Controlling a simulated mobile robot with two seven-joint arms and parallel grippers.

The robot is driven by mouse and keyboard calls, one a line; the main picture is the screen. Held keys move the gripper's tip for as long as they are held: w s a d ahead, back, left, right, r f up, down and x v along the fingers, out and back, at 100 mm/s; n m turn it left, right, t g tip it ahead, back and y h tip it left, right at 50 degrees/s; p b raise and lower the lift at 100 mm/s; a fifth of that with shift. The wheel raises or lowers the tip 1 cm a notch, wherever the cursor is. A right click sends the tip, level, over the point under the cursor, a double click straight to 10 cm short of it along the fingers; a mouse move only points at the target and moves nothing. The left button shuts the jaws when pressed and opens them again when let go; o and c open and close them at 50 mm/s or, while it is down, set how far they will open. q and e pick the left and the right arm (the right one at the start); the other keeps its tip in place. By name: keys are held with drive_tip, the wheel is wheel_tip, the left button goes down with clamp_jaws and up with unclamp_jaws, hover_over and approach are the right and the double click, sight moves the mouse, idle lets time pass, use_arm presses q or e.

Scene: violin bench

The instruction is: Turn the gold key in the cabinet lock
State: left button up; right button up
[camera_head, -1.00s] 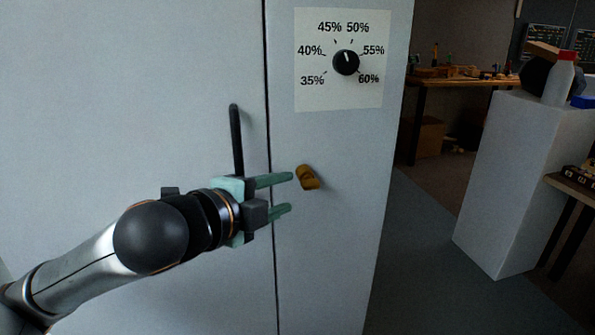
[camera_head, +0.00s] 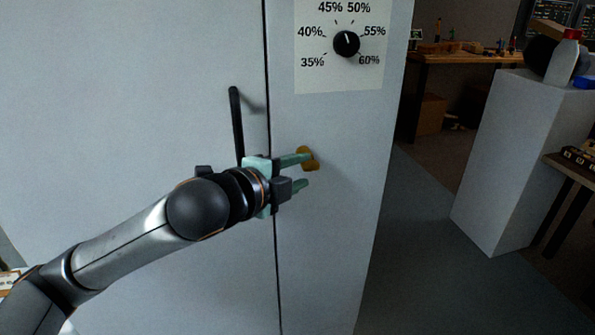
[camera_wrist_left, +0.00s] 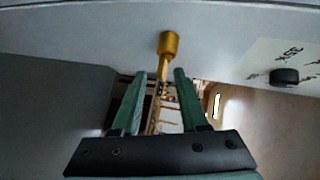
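The gold key (camera_head: 310,157) sticks out of the grey cabinet (camera_head: 330,215), on the panel right of the dark seam and below the dial. My left gripper (camera_head: 302,172) is open in front of it, and its upper finger covers part of the key in the head view. In the left wrist view the gold key (camera_wrist_left: 168,45) lies just ahead of the green fingertips (camera_wrist_left: 155,72), in line with the gap between them. I see no clear contact. The lock's keyhole cannot be made out. My right gripper is in neither view.
A black dial (camera_head: 346,43) on a white percent scale sits above the key. A dark vertical handle (camera_head: 237,125) stands out from the cabinet left of the seam. A white pedestal (camera_head: 505,165) with a bottle (camera_head: 562,60) stands at right, with open floor between.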

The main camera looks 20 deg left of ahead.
use_arm(q)
clamp_jaws()
idle(0.6)
